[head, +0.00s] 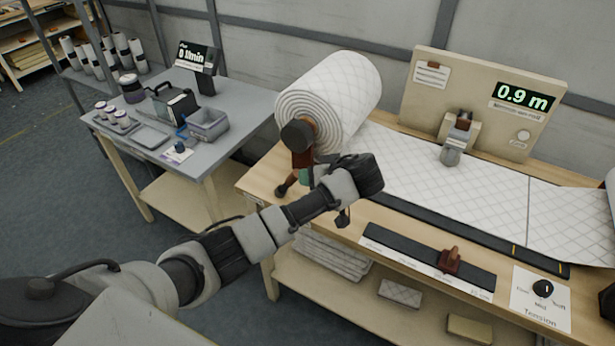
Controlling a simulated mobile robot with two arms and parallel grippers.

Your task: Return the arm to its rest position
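My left arm reaches in from the lower left in the head view. Its gripper (362,190) is over the left part of the wooden workbench (258,186), in front of and below the large quilted wadding roll (345,92). I cannot make out its fingers well enough to say whether it is open or shut, and I see nothing clearly held. The roll sits on a holder with a dark end cap (298,135), and its white sheet (440,185) runs right across the bench.
A panel (475,75) with a 0.9 m display stands at the bench's back. A dark rail with a brown slider (451,261) and a tension dial (542,289) lie along the front. A grey side table (225,147) holds trays and jars. Folded wadding (330,256) lies on the lower shelf.

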